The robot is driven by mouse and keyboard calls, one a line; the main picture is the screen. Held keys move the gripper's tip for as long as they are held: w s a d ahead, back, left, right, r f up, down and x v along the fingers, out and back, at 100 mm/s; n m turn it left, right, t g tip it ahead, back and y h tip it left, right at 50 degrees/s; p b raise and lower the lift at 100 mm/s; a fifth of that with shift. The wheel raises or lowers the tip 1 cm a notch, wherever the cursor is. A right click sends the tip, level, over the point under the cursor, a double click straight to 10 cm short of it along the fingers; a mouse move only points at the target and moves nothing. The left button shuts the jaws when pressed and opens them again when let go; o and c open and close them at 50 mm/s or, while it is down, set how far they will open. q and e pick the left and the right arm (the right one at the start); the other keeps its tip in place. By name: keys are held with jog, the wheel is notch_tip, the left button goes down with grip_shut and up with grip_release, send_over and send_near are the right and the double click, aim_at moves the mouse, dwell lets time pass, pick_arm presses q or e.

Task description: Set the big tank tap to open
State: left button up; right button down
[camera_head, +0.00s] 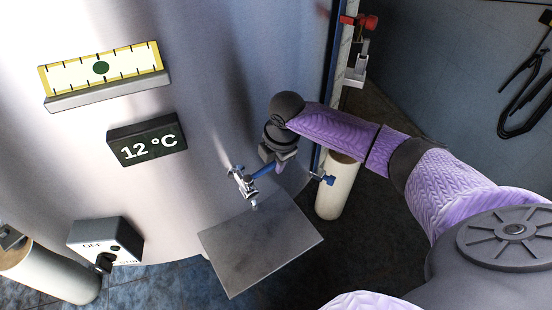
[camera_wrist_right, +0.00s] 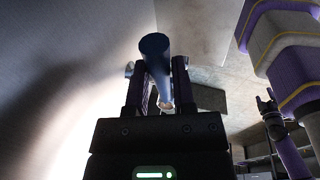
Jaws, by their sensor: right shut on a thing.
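The big tank (camera_head: 200,195) is a large pale metal wall filling the left of the head view. Its tap is a small metal spout (camera_head: 240,182) with a blue lever handle (camera_head: 263,172), low on the tank. My right gripper (camera_head: 272,165) is at the handle, coming from the upper right. In the wrist view the blue handle (camera_wrist_right: 155,48) stands between the two dark fingers of my right gripper (camera_wrist_right: 160,85), which is shut on it. The fingers partly hide the tap body.
A flat grey plate (camera_head: 262,245) lies just below the tap. A 12 °C display (camera_head: 147,142), a yellow gauge (camera_head: 104,76) and a switch box (camera_head: 105,240) are on the tank. A second small blue tap (camera_head: 322,179) sits right of the tap, near a cream leg (camera_head: 338,190).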

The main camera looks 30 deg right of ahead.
pick_arm(q)
jog(key=shift+a, duration=0.25)
jog(key=shift+a, duration=0.25)
jog(key=shift+d, duration=0.25)
pick_arm(e)
jog(key=shift+s+r+m+p, duration=0.2)
jog(key=shift+m+p, duration=0.1)
jog(key=shift+p, duration=0.35)
pick_arm(q)
notch_tip(320, 180, up, 16)
jog(key=p, duration=1.4)
jog(key=shift+w+d, duration=0.35)
jog(key=shift+d, duration=0.05)
pick_arm(e)
jog(key=s+a+m+g+h, duration=0.1)
jog(key=s+a+m, duration=0.2)
jog(key=m, duration=0.8)
jog(key=shift+s+a+f+h, duration=0.15)
jog(key=shift+s+a+h, duration=0.25)
jog(key=shift+s, duration=0.95)
